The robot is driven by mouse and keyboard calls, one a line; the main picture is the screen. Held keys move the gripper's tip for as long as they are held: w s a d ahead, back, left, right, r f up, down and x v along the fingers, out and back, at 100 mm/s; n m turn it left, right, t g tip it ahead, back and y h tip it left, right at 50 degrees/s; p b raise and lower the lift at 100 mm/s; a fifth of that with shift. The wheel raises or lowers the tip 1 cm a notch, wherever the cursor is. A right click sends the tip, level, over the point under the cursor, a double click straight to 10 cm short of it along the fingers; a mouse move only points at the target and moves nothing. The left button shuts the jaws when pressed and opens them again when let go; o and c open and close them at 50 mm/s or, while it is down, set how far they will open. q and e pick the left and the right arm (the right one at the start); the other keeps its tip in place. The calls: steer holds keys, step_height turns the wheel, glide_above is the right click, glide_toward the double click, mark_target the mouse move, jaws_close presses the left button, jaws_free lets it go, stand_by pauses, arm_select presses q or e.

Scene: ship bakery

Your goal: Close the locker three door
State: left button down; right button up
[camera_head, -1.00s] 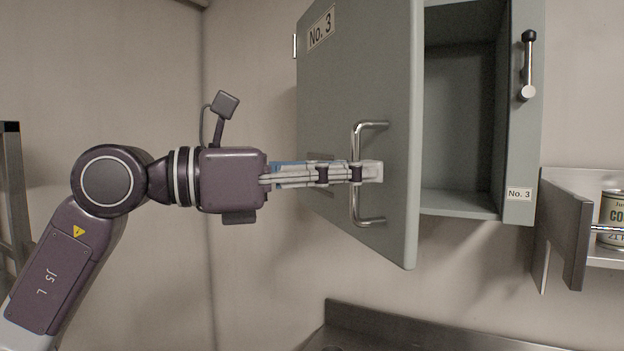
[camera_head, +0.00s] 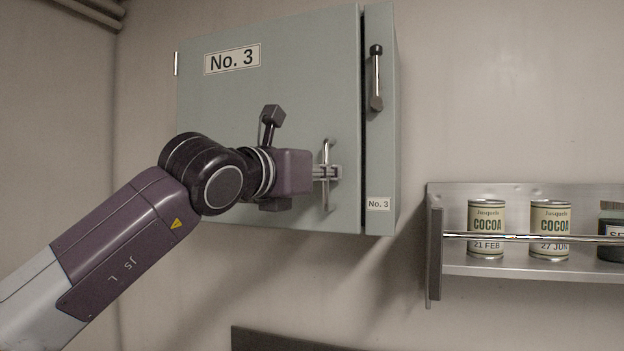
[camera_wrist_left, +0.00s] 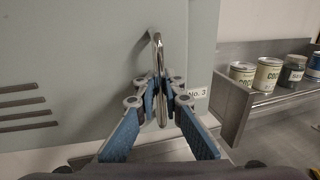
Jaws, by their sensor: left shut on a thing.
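The locker three door (camera_head: 215,125) is a grey-green panel labelled No. 3, hinged on its left side. It stands nearly flush with the locker frame (camera_head: 381,150), with a narrow dark gap along its right edge. A chrome bar handle (camera_head: 326,150) stands upright near that edge. My left gripper (camera_head: 335,172) is shut on the handle; in the left wrist view its blue-padded fingers sit either side of the handle (camera_wrist_left: 158,50). A latch lever (camera_head: 376,80) on the frame hangs downward, beside the door and apart from it. My right gripper is out of view.
A metal wall shelf (camera_head: 520,269) with a rail stands to the right, holding cocoa tins (camera_head: 486,219) and a dark jar (camera_head: 611,235). A dark edge (camera_head: 265,340) shows below the locker. The wall between locker and shelf is clear.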

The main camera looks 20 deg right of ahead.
arm_select(q)
steer(key=shift+x, duration=1)
steer(key=shift+w+d+f+n, duration=0.1)
steer(key=shift+d+n, duration=0.05)
steer(key=shift+n, duration=0.15)
steer(key=shift+t+y, duration=0.3)
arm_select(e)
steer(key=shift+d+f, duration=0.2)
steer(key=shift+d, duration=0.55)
arm_select(q)
steer(key=shift+r, duration=0.25)
steer(key=c, duration=2.3)
jaws_free()
steer(key=shift+o, duration=1.1)
steer(key=shift+w+d+f, duration=0.15)
steer(key=shift+d, duration=0.05)
steer(key=shift+a, duration=0.2)
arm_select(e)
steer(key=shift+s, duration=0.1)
arm_select(q)
steer(key=shift+a, duration=0.1)
